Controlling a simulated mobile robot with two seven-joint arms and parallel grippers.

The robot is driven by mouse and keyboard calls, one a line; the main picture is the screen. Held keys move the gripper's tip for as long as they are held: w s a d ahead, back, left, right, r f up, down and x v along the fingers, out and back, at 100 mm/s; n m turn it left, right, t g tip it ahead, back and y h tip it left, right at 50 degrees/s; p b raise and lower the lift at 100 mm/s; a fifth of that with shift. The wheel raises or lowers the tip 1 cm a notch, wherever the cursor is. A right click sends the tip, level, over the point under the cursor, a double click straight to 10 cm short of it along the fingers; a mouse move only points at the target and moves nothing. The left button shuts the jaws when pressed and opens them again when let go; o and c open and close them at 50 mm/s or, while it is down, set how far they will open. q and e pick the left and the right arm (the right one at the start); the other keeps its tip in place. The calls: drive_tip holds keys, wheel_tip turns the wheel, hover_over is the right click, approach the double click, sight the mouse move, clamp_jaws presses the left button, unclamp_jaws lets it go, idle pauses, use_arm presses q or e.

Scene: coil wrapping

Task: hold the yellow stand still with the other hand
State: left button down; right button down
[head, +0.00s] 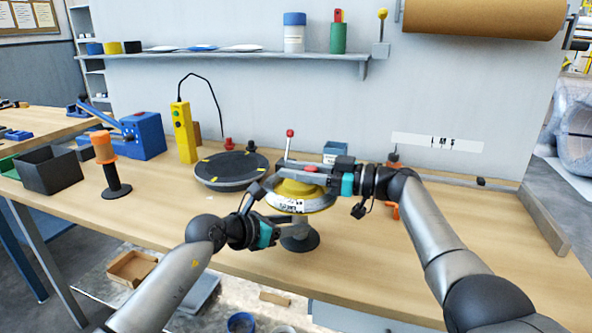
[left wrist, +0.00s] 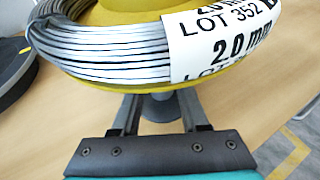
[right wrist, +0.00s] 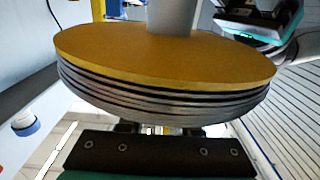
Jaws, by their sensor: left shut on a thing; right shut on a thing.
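The yellow stand (head: 293,188) stands upright on the bench, with a yellow top and a dark round base (head: 300,241). A silver wire coil (head: 302,206) with a white label lies around its top; the coil (left wrist: 100,40) also shows in the left wrist view. My left gripper (head: 294,220) is shut below the coil, its fingers on either side of the stand's grey post (left wrist: 158,108). My right gripper (head: 300,167) is shut just above the stand's yellow top. What it grips is hidden behind the coil (right wrist: 160,100) in the right wrist view.
A dark turntable (head: 232,170) with yellow marks lies left of the stand. A red-knobbed lever (head: 290,143) rises behind it. The bench's front left is clear.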

drive_tip(key=shift+f, duration=0.25)
drive_tip(key=c, duration=0.6)
unclamp_jaws()
drive_tip(key=shift+s+r, duration=0.1)
drive_tip(key=shift+r, duration=0.1)
drive_tip(key=v, duration=1.2)
